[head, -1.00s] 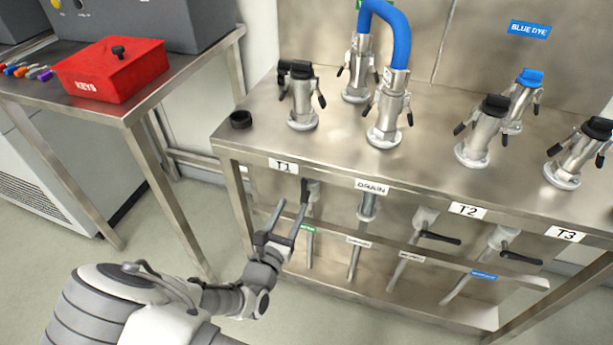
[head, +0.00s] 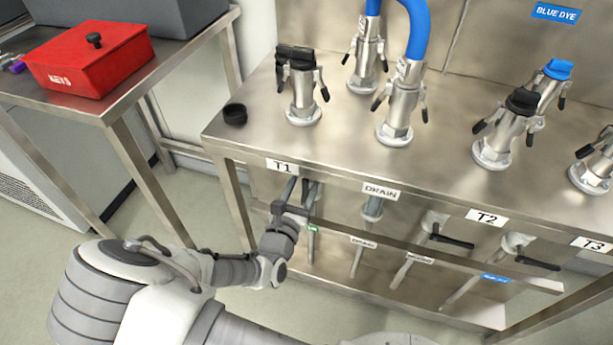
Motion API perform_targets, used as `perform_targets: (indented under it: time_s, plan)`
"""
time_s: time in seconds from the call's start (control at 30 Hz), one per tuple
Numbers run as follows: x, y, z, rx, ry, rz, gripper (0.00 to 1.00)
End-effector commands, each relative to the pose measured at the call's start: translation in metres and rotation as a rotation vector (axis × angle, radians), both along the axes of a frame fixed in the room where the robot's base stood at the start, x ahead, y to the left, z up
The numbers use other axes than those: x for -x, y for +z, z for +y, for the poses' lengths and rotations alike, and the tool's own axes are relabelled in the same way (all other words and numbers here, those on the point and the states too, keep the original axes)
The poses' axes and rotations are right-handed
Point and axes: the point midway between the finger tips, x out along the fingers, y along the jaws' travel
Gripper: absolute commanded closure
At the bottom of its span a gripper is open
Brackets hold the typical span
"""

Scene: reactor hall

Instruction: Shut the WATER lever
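The WATER lever (head: 318,192) is a dark handle under the bench's front edge, below the T1 plate. It looks upright, with a small green label (head: 313,229) on the pipe below it; the label's text is too small to read. My gripper (head: 298,189) is at the lever, pointing up and away under the bench edge, with its two fingers apart. The fingers partly cover the handle. I cannot tell whether the handle is between the fingers or just beside them, or whether they touch it.
The steel bench edge with the T1 (head: 283,167) and DRAIN (head: 380,192) plates overhangs my gripper. Two black levers (head: 452,241) (head: 538,264) stick out sideways to the right. A lower rail crosses the pipes. A side table with a red KEYS box (head: 88,62) stands at left.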

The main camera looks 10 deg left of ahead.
Motion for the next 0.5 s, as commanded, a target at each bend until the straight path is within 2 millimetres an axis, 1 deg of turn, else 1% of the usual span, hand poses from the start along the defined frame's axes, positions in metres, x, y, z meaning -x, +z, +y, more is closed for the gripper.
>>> perform_targets:
  time_s: [0.4, 0.47, 0.5]
  plan:
    - [-0.0006, 0.0002, -0.0009, 0.000, 0.001, 0.000, 0.47]
    - [-0.0006, 0.0002, -0.0010, -0.001, 0.001, 0.000, 0.58]
    - [-0.0006, 0.0001, -0.0010, 0.000, 0.001, 0.000, 0.66]
